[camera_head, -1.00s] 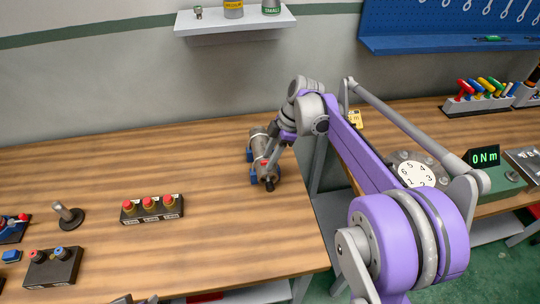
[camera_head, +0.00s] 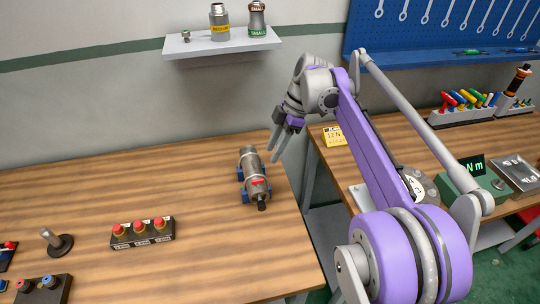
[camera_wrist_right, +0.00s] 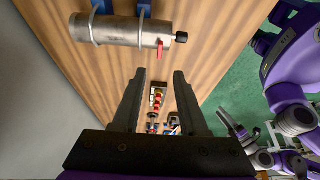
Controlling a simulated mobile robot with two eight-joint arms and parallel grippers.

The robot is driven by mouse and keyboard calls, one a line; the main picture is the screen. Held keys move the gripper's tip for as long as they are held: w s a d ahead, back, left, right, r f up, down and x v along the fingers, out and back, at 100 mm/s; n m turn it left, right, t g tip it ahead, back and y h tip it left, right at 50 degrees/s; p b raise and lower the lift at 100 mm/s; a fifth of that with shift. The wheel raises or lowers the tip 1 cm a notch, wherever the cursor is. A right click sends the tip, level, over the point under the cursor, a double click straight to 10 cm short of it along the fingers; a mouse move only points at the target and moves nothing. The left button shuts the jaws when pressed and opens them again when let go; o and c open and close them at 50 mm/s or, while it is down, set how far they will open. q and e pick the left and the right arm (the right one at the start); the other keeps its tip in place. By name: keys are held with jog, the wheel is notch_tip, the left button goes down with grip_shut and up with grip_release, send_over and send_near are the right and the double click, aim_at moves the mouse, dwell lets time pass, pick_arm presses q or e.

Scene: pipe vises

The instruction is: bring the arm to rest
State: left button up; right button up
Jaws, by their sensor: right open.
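My right arm comes in from the right in the head view. Its gripper (camera_head: 277,146) is raised near the right edge of the wooden table (camera_head: 215,230), right of and apart from the pipe piece. In the right wrist view the gripper (camera_wrist_right: 160,80) has its two fingers spread with nothing between them. The grey metal pipe piece (camera_head: 252,167), with a red lever and a black end, lies on blue supports on the table. It also shows in the right wrist view (camera_wrist_right: 115,31). My left gripper is not in view.
A block with several red buttons (camera_head: 143,233) stands left on the table. A wall shelf (camera_head: 220,45) holds fittings above. A second bench at right carries a yellow tag (camera_head: 334,136), a green display box (camera_head: 474,185) and a tool rack (camera_head: 465,112). A gap separates the benches.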

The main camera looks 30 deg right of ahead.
dwell(0.5)
jog(key=s+a+f+m+t+h, duration=0.2)
jog(key=s+a+f+m, duration=0.3)
jog(key=s, duration=0.5)
jog(key=s+a+f+m+t+h, duration=0.2)
jog(key=s+a+f+m, duration=0.3)
jog(key=s+f+m, duration=0.5)
jog(key=shift+s+a+f+t, duration=0.2)
jog(key=shift+s+f+t, duration=0.15)
jog(key=shift+s, duration=0.3)
